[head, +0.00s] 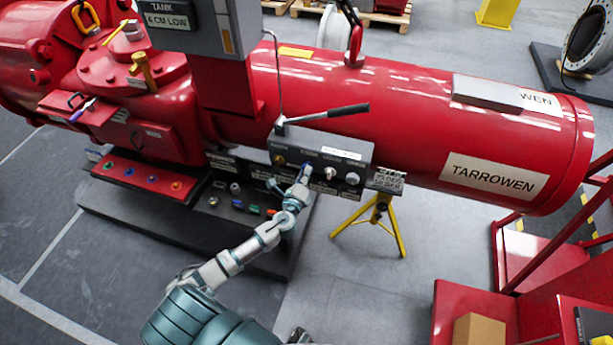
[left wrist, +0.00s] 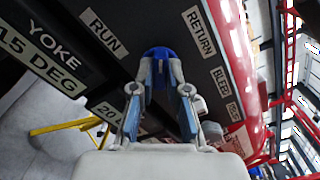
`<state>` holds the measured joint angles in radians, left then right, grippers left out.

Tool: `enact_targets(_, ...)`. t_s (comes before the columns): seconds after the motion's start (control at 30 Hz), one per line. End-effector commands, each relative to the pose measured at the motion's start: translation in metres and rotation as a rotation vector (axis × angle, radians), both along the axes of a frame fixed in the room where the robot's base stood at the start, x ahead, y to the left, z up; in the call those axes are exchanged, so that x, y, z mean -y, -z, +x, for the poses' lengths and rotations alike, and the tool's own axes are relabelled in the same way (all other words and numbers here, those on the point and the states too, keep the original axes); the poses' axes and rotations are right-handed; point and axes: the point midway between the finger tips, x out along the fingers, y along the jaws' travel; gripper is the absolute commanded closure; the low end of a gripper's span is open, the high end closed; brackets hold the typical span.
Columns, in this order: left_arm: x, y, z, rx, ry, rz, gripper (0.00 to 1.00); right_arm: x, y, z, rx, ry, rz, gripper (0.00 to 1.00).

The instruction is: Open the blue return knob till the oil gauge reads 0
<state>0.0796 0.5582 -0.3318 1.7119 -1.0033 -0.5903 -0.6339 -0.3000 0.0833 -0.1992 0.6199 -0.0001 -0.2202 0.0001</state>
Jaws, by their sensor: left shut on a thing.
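The blue return knob (left wrist: 158,53) shows in the left wrist view below the RETURN label (left wrist: 199,32), on a dark panel. My left gripper (left wrist: 160,75) is shut on it, with one finger on each side. In the head view my left gripper (head: 304,174) reaches the front of the grey control panel (head: 320,150) from below, and hides most of the knob there. White knobs (head: 352,178) sit to its right on the panel. I cannot make out an oil gauge reading in either view. My right gripper does not show.
A long-handled lever (head: 335,112) sticks out above the panel. The large red cylinder (head: 400,100) lies behind it. A yellow stand (head: 380,212) is at the right below the panel. A red cart frame (head: 550,260) stands at the lower right. Floor between them is clear.

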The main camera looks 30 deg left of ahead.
Motion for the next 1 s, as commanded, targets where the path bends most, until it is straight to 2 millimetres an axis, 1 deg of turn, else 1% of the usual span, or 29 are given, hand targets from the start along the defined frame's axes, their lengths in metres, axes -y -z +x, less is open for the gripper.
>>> enact_targets(0.03, -0.003, 0.000, 0.000, 0.016, -0.008, -0.041, 1.00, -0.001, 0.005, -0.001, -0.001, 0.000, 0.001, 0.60)
enact_targets(0.1, -0.003, 0.000, 0.000, 0.030, -0.009, -0.103, 1.00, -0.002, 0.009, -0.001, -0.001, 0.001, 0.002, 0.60)
enact_targets(0.3, -0.004, 0.001, 0.000, 0.067, -0.009, -0.266, 1.00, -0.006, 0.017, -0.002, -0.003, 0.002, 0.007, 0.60)
enact_targets(0.5, -0.005, 0.001, 0.000, 0.096, -0.011, -0.387, 1.00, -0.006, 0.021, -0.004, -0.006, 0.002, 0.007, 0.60)
enact_targets(0.63, -0.005, 0.002, 0.000, 0.108, -0.011, -0.442, 1.00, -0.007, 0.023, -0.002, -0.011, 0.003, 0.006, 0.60)
enact_targets(0.8, -0.005, 0.002, 0.000, 0.118, -0.011, -0.484, 1.00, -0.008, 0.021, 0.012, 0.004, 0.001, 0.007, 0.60)
enact_targets(1.0, -0.006, 0.002, 0.000, 0.121, -0.013, -0.501, 1.00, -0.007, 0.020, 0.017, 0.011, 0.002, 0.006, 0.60)
